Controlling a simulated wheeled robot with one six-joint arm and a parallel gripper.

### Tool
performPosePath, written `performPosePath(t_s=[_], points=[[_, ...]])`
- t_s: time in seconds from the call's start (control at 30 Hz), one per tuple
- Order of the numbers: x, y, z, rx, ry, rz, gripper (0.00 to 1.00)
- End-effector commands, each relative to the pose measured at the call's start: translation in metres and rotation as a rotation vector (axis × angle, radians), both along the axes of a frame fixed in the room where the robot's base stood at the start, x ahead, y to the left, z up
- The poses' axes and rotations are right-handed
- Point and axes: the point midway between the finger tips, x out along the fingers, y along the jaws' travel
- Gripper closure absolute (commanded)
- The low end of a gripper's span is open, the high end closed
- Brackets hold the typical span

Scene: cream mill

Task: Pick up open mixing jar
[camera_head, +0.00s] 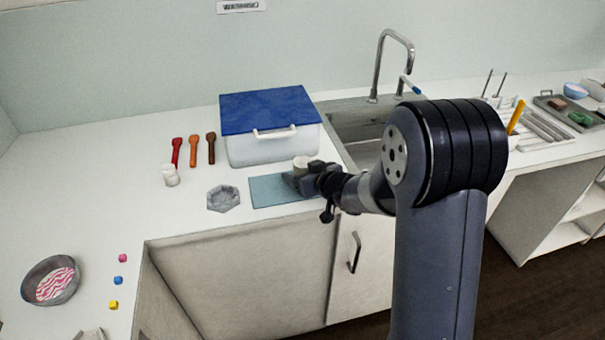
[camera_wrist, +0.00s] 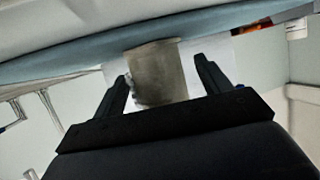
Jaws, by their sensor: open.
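A pale cylindrical jar (camera_head: 301,161), which looks like the open mixing jar, stands at the right end of the blue-grey mat (camera_head: 270,191). My gripper (camera_head: 304,178) is low over the mat at the jar, and partly hides it in the head view. In the wrist view the jar (camera_wrist: 158,72) is between the two spread fingers of my gripper (camera_wrist: 162,70), with a gap on its right side. The left finger is close to it; I cannot tell whether they touch. The jar's opening is not clearly visible.
A clear bin with a blue lid (camera_head: 268,115) stands just behind the mat. A grey hexagonal dish (camera_head: 223,198) and a small white jar (camera_head: 170,175) are to the left. The sink (camera_head: 358,125) is behind right. The counter's front edge is close to the mat.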

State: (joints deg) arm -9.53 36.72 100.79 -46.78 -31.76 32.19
Motion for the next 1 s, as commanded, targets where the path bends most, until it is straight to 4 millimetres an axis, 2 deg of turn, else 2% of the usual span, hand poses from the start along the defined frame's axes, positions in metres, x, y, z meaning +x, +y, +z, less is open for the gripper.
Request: performPosePath(t_s=[0.2, 0.43, 1.0], points=[[0.016, 0.011, -0.008, 0.001, -0.001, 0.000, 0.27], [0.016, 0.011, -0.008, 0.001, -0.001, 0.000, 0.27], [0.016, 0.011, -0.008, 0.001, -0.001, 0.000, 0.73]])
